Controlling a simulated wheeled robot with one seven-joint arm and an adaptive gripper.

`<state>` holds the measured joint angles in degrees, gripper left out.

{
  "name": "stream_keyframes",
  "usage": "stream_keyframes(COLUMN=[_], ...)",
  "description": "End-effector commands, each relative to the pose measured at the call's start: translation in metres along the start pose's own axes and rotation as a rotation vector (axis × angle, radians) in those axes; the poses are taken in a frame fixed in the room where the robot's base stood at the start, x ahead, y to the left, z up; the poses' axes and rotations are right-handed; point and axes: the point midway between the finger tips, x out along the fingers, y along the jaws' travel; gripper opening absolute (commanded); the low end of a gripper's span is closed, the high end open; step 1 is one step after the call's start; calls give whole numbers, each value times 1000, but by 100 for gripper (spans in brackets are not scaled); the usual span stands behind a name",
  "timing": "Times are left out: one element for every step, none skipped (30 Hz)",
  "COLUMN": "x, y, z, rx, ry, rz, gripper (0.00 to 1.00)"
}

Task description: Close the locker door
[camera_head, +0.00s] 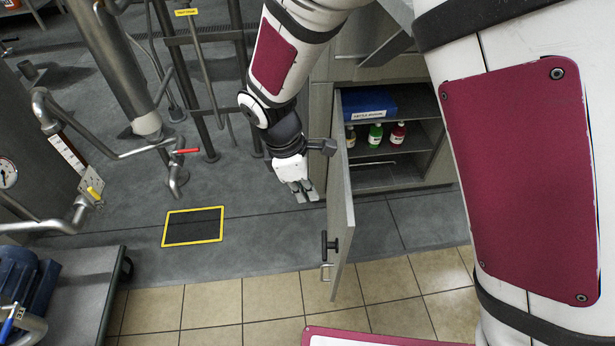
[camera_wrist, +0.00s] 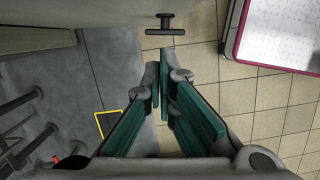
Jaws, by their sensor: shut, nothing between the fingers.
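The locker door (camera_head: 342,200) is grey and stands wide open, swung out toward me and seen nearly edge-on in the head view. A dark handle (camera_head: 329,244) sits near its lower free end. In the wrist view a dark T-shaped handle (camera_wrist: 166,24) shows above the fingers. The locker (camera_head: 420,159) is open, with a blue box (camera_head: 368,102) and several small bottles on its shelves. My gripper (camera_head: 304,192) is shut and empty, just left of the door's outer face in the head view. In the wrist view its fingertips (camera_wrist: 159,70) are together, apart from the handle.
A yellow-framed dark floor plate (camera_head: 193,226) lies left of my gripper. Pipes with a red-handled valve (camera_head: 186,151) stand further left. A blue motor (camera_head: 20,280) on a grey plinth is at lower left. The tiled floor (camera_head: 215,305) in front is clear.

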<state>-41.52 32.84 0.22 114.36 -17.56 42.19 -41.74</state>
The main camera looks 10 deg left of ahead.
Motion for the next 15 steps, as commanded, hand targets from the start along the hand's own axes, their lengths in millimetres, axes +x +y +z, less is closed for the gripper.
stream_keyframes(x=[13, 19, 27, 33, 39, 47, 52, 57, 57, 57, 58, 59, 59, 60, 61], y=[-1, -1, -1, 0, 0, -1, -1, -1, 1, 0, 0, 0, 0, 0, 0], z=[0, 0, 0, 0, 0, 0, 0, 0, 8, 13, 17, 22, 25, 28, 31], rx=[-1, -1, -1, -1, 0, 0, -1, 0, 4, 5, 5, 4, 4, 4, 4], ry=[-3, -3, -3, -2, -3, -2, -3, -2, 0, 0, -1, 0, 1, 1, 1], rz=[-3, -3, -3, -2, -3, -3, -3, -3, 0, 0, -1, 0, 0, 1, 0], gripper=[0, 0, 0, 0, 0, 0, 0, 0, 0, 0, 0, 0, 0, 0, 0])
